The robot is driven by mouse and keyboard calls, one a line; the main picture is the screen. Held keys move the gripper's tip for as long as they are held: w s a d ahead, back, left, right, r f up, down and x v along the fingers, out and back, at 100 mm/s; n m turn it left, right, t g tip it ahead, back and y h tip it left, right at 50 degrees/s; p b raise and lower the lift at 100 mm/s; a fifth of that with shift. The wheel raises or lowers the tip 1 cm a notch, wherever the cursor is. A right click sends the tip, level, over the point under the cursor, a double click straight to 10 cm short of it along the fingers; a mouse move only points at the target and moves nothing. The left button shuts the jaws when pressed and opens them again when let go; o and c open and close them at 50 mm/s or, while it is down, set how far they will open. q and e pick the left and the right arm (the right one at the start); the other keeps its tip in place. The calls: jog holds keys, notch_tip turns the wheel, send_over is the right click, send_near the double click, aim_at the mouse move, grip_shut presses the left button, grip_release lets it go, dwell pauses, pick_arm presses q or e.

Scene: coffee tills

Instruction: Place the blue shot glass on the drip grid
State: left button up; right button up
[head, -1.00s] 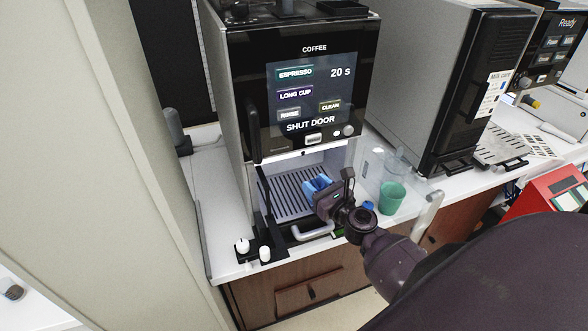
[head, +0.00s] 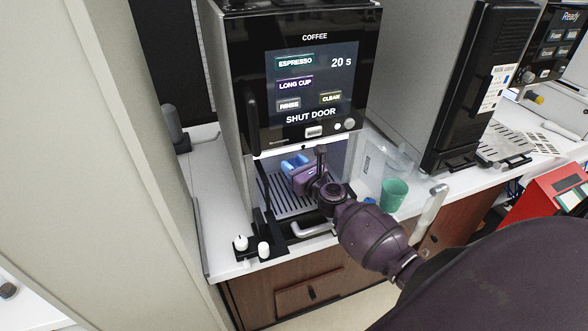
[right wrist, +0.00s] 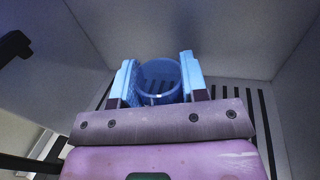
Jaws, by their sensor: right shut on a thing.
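The blue shot glass (right wrist: 160,97) sits between the light blue finger pads of my right gripper (right wrist: 159,80) in the right wrist view. The gripper is shut on it. Dark slots show through the glass. In the head view my right gripper (head: 295,165) reaches inside the coffee machine's open bay, above the drip grid (head: 283,205). The glass is hard to tell from the blue fingers there. Whether the glass touches the grid cannot be told. The grid's slots also show beside the gripper in the right wrist view (right wrist: 270,125). My left gripper is not in view.
The coffee machine's screen (head: 312,80) reads SHUT DOOR. A green cup (head: 393,195) stands beside the bay. Bay walls are close around the gripper.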

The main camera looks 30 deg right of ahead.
jog(key=shift+f, duration=0.15)
jog(key=o, duration=0.8)
jog(key=shift+o, duration=0.7)
jog(key=shift+r, duration=0.2)
jog(key=s+p, duration=0.1)
jog(key=s, duration=1)
jog(key=shift+d, duration=0.1)
jog(key=shift+s, duration=0.5)
